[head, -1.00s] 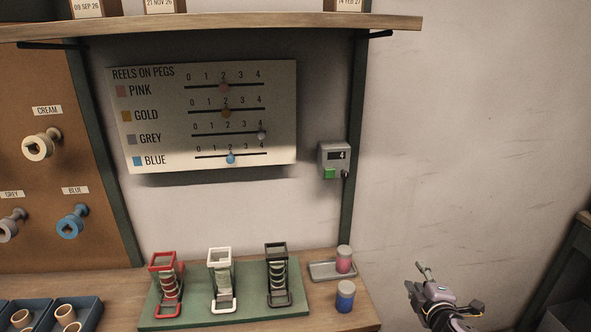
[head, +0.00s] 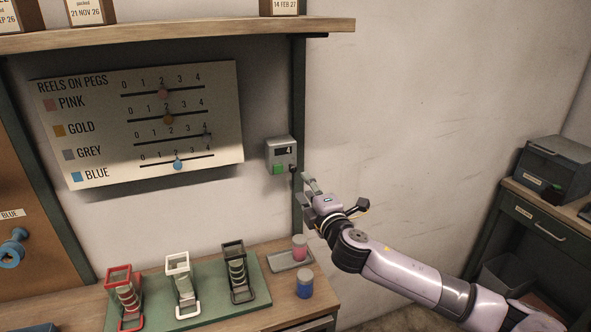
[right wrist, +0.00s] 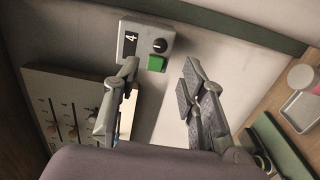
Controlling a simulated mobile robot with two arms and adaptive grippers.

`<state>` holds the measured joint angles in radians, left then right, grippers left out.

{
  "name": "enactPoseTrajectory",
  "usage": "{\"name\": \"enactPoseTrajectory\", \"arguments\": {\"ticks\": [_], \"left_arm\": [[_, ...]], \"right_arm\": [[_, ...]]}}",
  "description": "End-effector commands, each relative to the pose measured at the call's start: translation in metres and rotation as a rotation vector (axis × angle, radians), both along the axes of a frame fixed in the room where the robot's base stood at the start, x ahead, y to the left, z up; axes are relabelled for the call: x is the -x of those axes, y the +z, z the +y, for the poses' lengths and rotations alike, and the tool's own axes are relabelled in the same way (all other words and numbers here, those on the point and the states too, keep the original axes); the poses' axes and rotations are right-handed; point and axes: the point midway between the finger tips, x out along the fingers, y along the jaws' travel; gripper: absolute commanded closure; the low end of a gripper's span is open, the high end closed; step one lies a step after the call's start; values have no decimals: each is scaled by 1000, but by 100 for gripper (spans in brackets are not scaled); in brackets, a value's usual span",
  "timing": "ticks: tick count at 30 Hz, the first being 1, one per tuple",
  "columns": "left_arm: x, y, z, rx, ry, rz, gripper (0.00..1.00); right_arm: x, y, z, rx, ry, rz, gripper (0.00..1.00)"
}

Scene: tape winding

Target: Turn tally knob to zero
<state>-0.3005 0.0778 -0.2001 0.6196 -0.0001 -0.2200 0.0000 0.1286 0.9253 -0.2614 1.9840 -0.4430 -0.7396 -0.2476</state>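The tally counter (head: 281,155) is a grey box on the wall by the dark green upright, and its small display reads 4. It has a green button (head: 278,169) and a small black knob (head: 293,168) at its lower right. In the right wrist view the knob (right wrist: 159,46) sits beside the green button (right wrist: 156,64), beyond my fingertips. My right gripper (head: 309,188) is just right of and below the counter; it also shows in the right wrist view (right wrist: 161,75), open and empty, apart from the knob. My left gripper is not in view.
A board with sliders (head: 140,125) hangs left of the counter. Below, a green mat (head: 205,300) holds several reel stands, with a grey tray (head: 280,262), a pink jar (head: 299,247) and a blue jar (head: 305,284) beside it. A shelf (head: 180,35) runs above. The wall at right is bare.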

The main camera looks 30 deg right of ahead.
Motion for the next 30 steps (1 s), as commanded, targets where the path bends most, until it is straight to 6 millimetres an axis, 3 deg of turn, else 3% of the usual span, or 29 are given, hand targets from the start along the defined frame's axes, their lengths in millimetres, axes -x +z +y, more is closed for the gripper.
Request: {"name": "enactPoseTrajectory", "arguments": {"ticks": [6, 12, 26, 30], "left_arm": [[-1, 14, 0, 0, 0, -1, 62], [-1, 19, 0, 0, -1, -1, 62], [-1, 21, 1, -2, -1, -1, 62], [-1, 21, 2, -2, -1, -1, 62]], "right_arm": [[-45, 3, -11, -2, -3, 0, 62], [-70, 2, -17, -1, -3, -1, 62], [-81, -1, -20, 0, 0, 1, 62], [-81, -1, -20, 0, 0, 1, 70]]}}
